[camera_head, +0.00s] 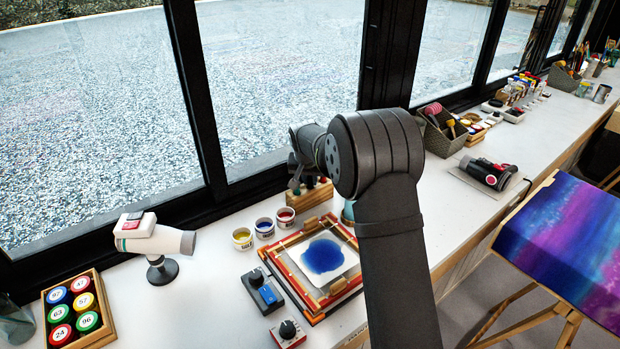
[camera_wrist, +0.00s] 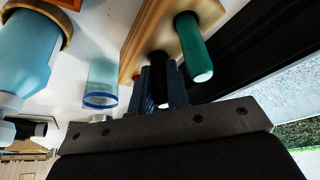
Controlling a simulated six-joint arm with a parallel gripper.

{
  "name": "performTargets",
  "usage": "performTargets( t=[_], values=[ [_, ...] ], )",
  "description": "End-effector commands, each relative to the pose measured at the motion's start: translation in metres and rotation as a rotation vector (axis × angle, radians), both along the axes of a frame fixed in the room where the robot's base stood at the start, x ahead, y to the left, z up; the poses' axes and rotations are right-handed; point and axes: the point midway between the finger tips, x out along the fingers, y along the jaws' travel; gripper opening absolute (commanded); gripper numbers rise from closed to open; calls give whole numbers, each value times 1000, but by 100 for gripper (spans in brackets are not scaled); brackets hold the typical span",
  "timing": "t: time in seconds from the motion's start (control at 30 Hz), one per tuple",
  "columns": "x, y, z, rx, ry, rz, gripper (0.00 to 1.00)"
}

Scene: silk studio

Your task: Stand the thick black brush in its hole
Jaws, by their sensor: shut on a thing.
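My gripper (camera_wrist: 162,92) is shut on the thick black brush (camera_wrist: 162,68), whose dark handle shows between the blue-grey fingers in the wrist view. The handle runs toward the wooden brush block (camera_wrist: 148,32); whether its end is inside a hole or just over it I cannot tell. A green handle (camera_wrist: 190,45) with a pale tip stands in the block beside the black brush. In the head view the wooden block (camera_head: 312,198) is at the back by the window, partly hidden by my arm. The gripper there is small and dark, and the brush cannot be made out.
A clear cup with a blue rim (camera_wrist: 101,85) and a light-blue bottle (camera_wrist: 25,55) stand near the block. Paint jars (camera_head: 264,227) and a framed screen with blue paint (camera_head: 290,262) lie in front. A window frame (camera_head: 255,190) runs behind.

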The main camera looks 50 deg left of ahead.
Motion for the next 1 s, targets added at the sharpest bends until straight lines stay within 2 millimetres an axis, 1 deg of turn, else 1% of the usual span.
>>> performTargets(
  t=[0.13, 0.17, 0.2, 0.27, 0.3, 0.57, 0.67, 0.77, 0.83, 1.0],
  values=[
    [0, 0, -2, 0, 0, 0, 1],
    [0, 0, -2, 0, 0, 0, 17],
    [0, 0, -2, 0, 0, 0, 25],
    [0, 0, -2, 0, 0, 0, 37],
    [0, 0, -2, 0, 0, 0, 41],
    [0, 0, -1, 0, 0, 0, 41],
    [-1, -1, 3, 1, 0, 0, 41],
    [-5, -4, 15, 3, -1, 1, 41],
    [-8, -8, 27, 3, -1, 0, 41],
    [-20, -19, 66, 5, -3, 2, 41]
  ],
)
